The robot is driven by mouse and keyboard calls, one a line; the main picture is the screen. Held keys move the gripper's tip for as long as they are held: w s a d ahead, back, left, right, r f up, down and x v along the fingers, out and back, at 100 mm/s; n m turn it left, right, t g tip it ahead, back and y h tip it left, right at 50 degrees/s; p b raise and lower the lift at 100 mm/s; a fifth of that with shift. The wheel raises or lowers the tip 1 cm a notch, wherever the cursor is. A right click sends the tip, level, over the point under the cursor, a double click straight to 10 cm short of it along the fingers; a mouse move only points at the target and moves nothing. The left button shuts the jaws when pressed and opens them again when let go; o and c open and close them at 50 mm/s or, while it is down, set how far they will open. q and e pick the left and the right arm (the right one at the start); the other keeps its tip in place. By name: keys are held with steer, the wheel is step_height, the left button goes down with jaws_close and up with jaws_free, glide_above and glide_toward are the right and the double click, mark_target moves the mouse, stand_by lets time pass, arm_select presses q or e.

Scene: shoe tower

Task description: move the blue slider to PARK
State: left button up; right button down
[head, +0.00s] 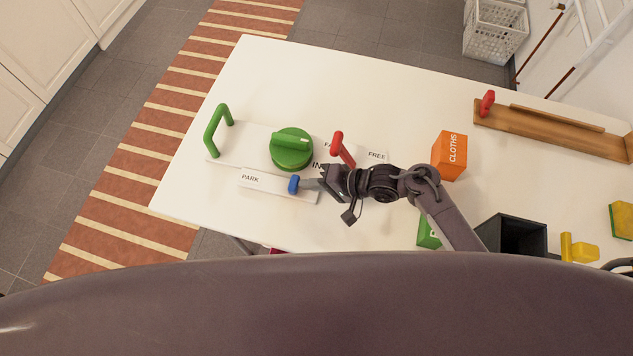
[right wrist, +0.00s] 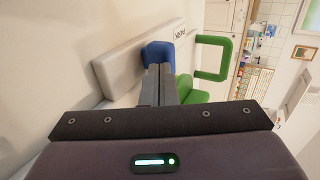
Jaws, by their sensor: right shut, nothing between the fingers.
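The blue slider (head: 293,184) sits on a low white rail (head: 270,186), to the right of the word PARK (head: 250,178) at the rail's left end. My right gripper (head: 308,184) is shut and empty, its fingertips right up against or very close to the slider's right side. In the right wrist view, the closed fingertips (right wrist: 160,72) overlap the front of the blue slider (right wrist: 157,53); I cannot tell whether they touch. The rail (right wrist: 118,70) runs behind it. My left gripper is out of view.
An orange CLOTHS box (head: 449,155) and a black bin (head: 512,235) are to the right. The table's left end is clear.

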steer(key=a, duration=0.2)
steer(key=w+a, duration=0.1)
steer(key=a, duration=0.2)
steer(key=w+a, duration=0.1)
steer(key=a, duration=0.2)
steer(key=shift+w+a, duration=0.2)
steer(key=shift+w, duration=0.05)
